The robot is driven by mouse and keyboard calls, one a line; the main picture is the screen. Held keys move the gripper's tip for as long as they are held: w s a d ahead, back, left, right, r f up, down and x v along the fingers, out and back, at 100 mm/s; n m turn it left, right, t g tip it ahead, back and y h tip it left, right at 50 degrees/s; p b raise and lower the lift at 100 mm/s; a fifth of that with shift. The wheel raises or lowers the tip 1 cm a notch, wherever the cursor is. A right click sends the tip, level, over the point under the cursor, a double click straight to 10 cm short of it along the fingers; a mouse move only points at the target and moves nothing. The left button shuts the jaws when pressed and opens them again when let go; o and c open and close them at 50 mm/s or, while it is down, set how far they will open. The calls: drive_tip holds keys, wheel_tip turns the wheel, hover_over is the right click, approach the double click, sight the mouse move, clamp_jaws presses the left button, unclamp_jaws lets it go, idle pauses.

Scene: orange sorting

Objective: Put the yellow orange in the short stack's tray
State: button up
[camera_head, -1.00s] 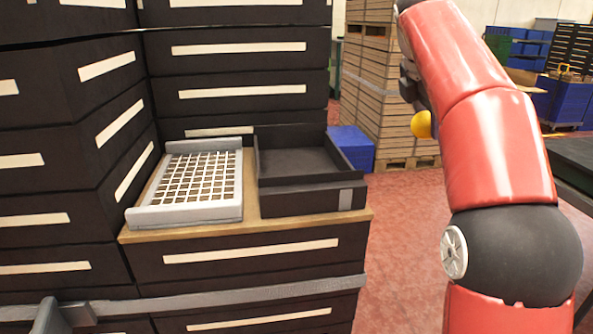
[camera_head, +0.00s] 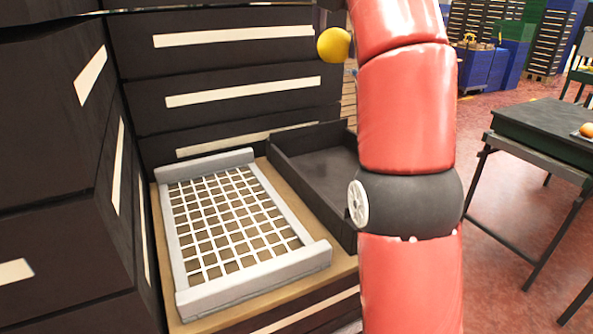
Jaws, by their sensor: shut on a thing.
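The yellow orange (camera_head: 333,45) shows at the top of the view, held up in the air. My gripper (camera_head: 334,30) is shut on it; the fingers are mostly hidden behind the arm and near the top edge. The short stack carries a black tray (camera_head: 313,165) with low walls, open at the top; its right part is hidden behind my red arm. A white grid tray (camera_head: 232,222) lies beside the black tray on the same wooden board (camera_head: 165,262). I cannot tell which of the two is meant. The orange is above and behind both, apart from them.
Tall stacks of black crates (camera_head: 228,88) stand behind and to the left of the short stack. On the right, a dark table (camera_head: 540,125) holds another orange (camera_head: 587,130). Red floor between the table and my arm is clear.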

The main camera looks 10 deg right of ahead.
drive_tip(key=shift+w+a, duration=0.1)
drive_tip(key=shift+a, duration=0.05)
drive_tip(key=shift+d+f, duration=0.25)
drive_tip(key=shift+f, duration=0.45)
drive_tip(key=shift+a+f, duration=0.1)
drive_tip(key=shift+f, duration=0.25)
wheel_tip(320, 180, down, 18)
drive_tip(key=shift+a+r+b, duration=0.1)
drive_tip(key=shift+b, duration=0.85)
drive_tip(key=o, duration=1)
